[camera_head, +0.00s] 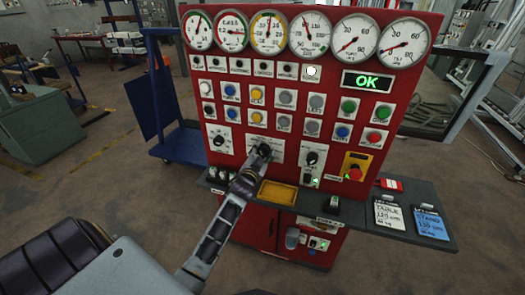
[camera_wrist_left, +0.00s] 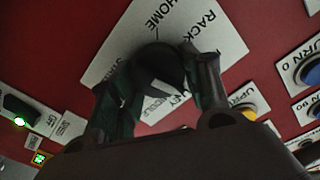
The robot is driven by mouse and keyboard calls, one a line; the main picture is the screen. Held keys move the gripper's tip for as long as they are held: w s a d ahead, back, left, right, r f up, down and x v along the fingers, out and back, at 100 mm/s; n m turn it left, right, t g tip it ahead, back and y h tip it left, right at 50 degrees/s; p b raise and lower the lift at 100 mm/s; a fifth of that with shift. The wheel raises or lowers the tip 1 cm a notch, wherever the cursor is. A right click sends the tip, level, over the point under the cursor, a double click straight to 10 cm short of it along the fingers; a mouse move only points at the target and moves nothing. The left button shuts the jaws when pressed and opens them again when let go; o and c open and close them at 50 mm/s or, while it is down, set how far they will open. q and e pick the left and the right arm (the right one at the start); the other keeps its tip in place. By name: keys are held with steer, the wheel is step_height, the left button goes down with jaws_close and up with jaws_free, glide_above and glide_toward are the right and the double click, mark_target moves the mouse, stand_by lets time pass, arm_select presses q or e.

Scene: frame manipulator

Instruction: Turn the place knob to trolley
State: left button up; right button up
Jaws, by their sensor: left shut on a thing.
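The place knob (camera_wrist_left: 158,62) is a dark round knob on a white label plate (camera_wrist_left: 115,50) fixed to the red panel. In the left wrist view the plate reads HOME and RACK; other words are partly hidden behind the knob and fingers. My left gripper (camera_wrist_left: 160,88) is shut on the knob, one finger on each side. In the head view my left gripper (camera_head: 260,156) reaches the plate (camera_head: 283,145) at the middle of the panel and covers most of the knob. The knob's pointing direction is hard to tell. My right gripper is not in view.
Other dark knobs sit left (camera_head: 219,140) and right (camera_head: 311,158) of the plate. Rows of coloured buttons and several gauges lie above, with a green OK display (camera_head: 367,81). A red emergency button (camera_head: 354,173) is at lower right. A yellow tray (camera_head: 277,193) sits on the ledge below.

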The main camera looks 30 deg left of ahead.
arm_select(q)
steer(key=shift+m+p, duration=0.3)
steer(key=shift+m, duration=1.2)
steer(key=o, duration=1)
steer(key=shift+f, duration=0.1)
steer(key=shift+s+d, duration=0.1)
steer(key=shift+v, duration=5.85)
steer(key=shift+n, duration=0.3)
